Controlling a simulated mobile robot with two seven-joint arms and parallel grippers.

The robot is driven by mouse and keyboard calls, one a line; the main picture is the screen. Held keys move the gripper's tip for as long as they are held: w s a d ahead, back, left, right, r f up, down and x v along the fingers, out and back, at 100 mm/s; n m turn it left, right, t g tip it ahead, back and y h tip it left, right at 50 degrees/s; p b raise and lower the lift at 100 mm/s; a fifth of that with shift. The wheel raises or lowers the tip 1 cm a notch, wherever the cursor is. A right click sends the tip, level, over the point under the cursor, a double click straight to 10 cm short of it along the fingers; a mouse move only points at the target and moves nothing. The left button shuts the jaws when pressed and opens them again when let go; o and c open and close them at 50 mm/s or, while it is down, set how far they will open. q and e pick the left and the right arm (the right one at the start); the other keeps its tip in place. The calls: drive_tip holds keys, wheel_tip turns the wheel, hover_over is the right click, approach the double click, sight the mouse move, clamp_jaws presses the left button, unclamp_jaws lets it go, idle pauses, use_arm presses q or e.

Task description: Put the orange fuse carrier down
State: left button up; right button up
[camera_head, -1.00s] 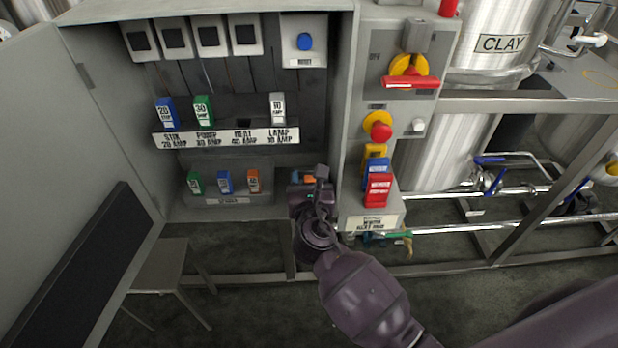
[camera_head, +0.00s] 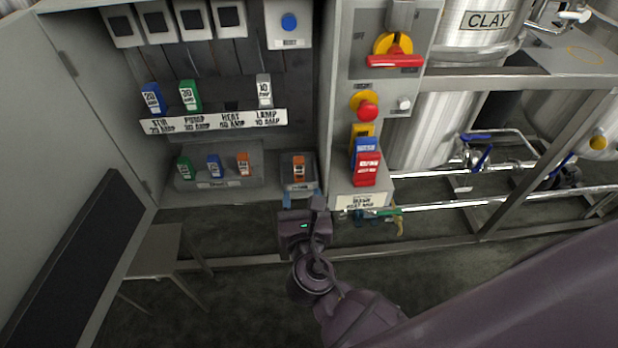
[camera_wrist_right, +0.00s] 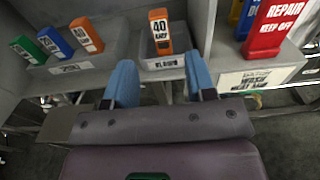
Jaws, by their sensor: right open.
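An orange fuse carrier (camera_head: 299,167) marked 40 stands upright in a small grey holder (camera_head: 301,187) on the cabinet's lower ledge. It also shows in the right wrist view (camera_wrist_right: 160,32), beyond my fingers. My right gripper (camera_head: 302,199) is open and empty, in front of the holder and apart from the carrier. In the right wrist view its two blue fingers (camera_wrist_right: 160,78) stand wide apart with nothing between them. A second orange fuse carrier (camera_head: 244,163) stands in the spares tray (camera_head: 222,183) to the left. My left gripper is not in view.
Green (camera_head: 185,167) and blue (camera_head: 214,166) carriers share the spares tray. Above, a labelled row holds blue, green and grey carriers, with the HEAT place empty. Red tags (camera_head: 366,169) stand on the right. The open cabinet door (camera_head: 75,110) bounds the left.

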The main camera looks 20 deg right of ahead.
drive_tip(key=s+d+f+m+g+y, duration=0.2)
drive_tip(key=s+d+f+m, duration=0.5)
drive_tip(key=m, duration=0.9)
drive_tip(key=s+d+f+m+g+y, duration=0.2)
drive_tip(key=s+d+f+m, duration=0.4)
drive_tip(key=m, duration=0.9)
drive_tip(key=s+f+g, duration=0.1)
drive_tip(key=s, duration=0.2)
drive_tip(key=shift+d+f+m+g+y, duration=0.35)
drive_tip(key=shift+f+m+g+y, duration=0.05)
